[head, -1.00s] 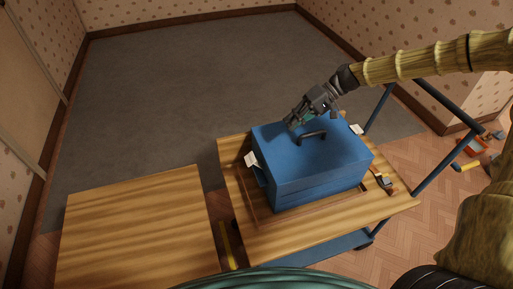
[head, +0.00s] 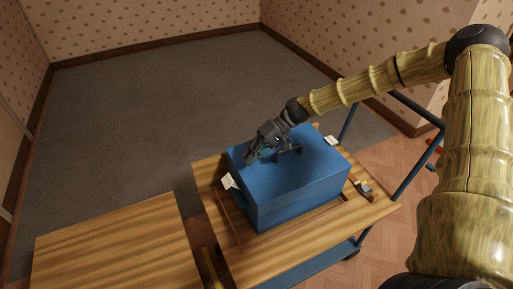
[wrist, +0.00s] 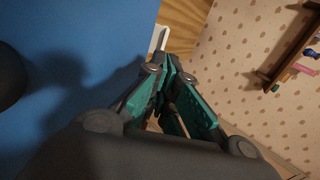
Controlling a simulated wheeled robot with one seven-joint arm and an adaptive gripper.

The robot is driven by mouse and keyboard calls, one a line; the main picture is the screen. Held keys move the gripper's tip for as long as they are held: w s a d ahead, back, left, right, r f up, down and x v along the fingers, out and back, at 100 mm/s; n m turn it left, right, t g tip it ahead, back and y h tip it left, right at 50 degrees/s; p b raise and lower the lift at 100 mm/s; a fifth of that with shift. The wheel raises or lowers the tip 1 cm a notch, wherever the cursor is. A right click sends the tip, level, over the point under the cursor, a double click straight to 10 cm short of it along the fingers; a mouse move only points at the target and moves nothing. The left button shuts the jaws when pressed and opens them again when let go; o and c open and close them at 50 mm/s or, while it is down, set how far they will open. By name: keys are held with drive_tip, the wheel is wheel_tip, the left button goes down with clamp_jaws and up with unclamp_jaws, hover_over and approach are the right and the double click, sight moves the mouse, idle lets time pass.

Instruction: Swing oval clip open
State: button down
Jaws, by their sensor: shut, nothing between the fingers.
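A blue box (head: 300,196) with a dark handle (head: 290,150) on its lid stands on a wooden cart. A small pale clip (head: 229,181) sticks out at its left end, and another pale clip (head: 331,140) is at the far right end. An oval shape cannot be made out on either. My gripper (head: 250,160) is shut and empty, low over the left part of the lid, apart from the left clip. In the wrist view the shut fingers (wrist: 164,62) are beside the blue lid (wrist: 75,40), with a pale piece (wrist: 159,38) just beyond the tips.
The wooden cart top (head: 212,172) has a blue frame (head: 420,160) at right. A small brown-and-grey item (head: 362,187) lies right of the box. A wooden table (head: 115,245) stands at left. Grey floor (head: 150,120) behind is clear.

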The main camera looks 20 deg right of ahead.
drive_tip(key=p, duration=0.1)
hover_over(237, 181)
drive_tip(key=shift+f, duration=2.05)
